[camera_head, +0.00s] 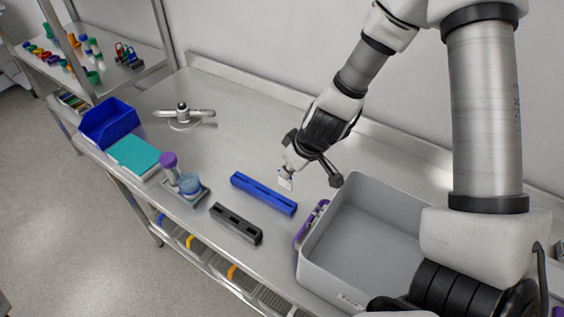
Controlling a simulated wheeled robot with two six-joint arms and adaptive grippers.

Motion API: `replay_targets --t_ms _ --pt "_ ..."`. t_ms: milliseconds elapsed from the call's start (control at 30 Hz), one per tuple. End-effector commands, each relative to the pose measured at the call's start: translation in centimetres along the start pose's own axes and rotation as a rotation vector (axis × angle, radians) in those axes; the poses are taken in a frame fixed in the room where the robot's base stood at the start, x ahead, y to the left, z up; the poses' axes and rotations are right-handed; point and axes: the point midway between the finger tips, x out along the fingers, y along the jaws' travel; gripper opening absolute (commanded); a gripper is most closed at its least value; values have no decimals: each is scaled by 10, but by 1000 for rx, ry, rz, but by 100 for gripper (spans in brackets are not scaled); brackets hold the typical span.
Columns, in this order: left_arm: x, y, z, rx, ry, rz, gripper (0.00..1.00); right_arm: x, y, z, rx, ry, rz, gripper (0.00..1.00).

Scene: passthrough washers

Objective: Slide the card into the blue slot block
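The card (285,180) is small and white with a dark mark on it. It hangs tilted below the fingertips of my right gripper (295,161), which looks shut on its upper part. The blue slot block (263,194) is a long bar lying on the steel table, with a groove along its top. The card appears above and behind the right half of the block, apart from it; the exact height gap is hard to tell. My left gripper is not in view.
A black slotted block (236,223) lies in front of the blue one. A grey bin (318,256) stands close on the right, with a purple-handled item (311,222) beside it. Left are a jar stand (196,195), teal book (135,156) and blue bin (109,124).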

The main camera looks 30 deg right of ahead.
Motion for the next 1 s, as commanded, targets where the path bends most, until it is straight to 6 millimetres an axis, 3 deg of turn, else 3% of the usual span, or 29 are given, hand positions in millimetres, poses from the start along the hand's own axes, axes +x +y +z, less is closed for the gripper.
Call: replay_targets --t_ms 167,633,1000 --pt "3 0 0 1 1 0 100 -1 -8 6 -117 9 -34 0" --pt "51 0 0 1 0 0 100 40 -6 23 -110 7 -32 0" --pt "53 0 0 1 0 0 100 42 -6 23 -110 7 -32 0"
